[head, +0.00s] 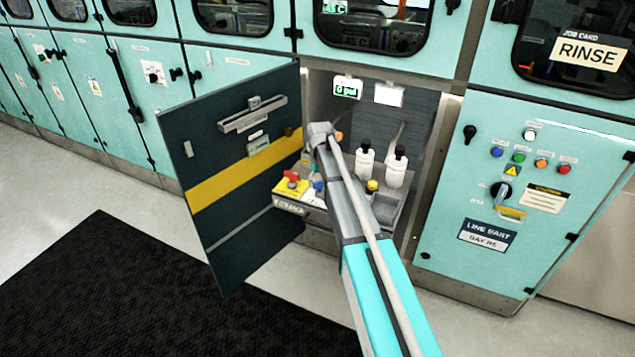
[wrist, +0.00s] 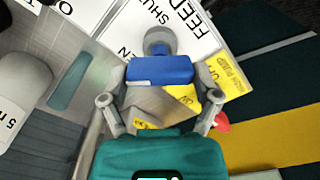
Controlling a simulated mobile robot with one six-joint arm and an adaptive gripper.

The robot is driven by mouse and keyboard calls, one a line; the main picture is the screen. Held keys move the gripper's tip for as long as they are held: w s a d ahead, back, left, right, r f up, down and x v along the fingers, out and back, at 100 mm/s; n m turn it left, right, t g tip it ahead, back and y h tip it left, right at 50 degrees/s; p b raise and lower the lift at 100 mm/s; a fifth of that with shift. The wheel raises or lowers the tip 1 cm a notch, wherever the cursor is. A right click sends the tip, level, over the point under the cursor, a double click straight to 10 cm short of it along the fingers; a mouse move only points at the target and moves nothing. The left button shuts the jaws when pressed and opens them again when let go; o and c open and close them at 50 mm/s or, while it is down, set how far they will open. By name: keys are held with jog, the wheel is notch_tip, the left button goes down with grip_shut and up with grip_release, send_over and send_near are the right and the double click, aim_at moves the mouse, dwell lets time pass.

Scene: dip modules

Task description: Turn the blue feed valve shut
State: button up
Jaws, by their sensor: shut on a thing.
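The blue feed valve handle (wrist: 160,69) shows in the wrist view as a blue block in front of a round grey hub (wrist: 158,42). Its white plate (wrist: 188,22) carries the words FEED and SHUT, with a partly covered word ending in EN. My gripper (wrist: 168,84) has its two grey fingers closed on either side of the blue handle. The handle's exact angle against the marks is hard to tell. In the head view my arm reaches into the open cabinet, and the gripper and valve are hidden behind it.
The dark cabinet door (head: 225,215) stands open left of my arm. In the wrist view, yellow labels (wrist: 228,76) lie right of the handle and a pale bottle (wrist: 22,85) left.

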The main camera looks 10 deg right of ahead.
jog(key=m, duration=0.5)
jog(key=shift+s+d+m, duration=0.1)
jog(key=shift+s+m, duration=0.1)
jog(key=shift+m, duration=2.3)
jog(key=o, duration=1)
jog(key=shift+c, duration=0.2)
jog(key=shift+w, duration=0.1)
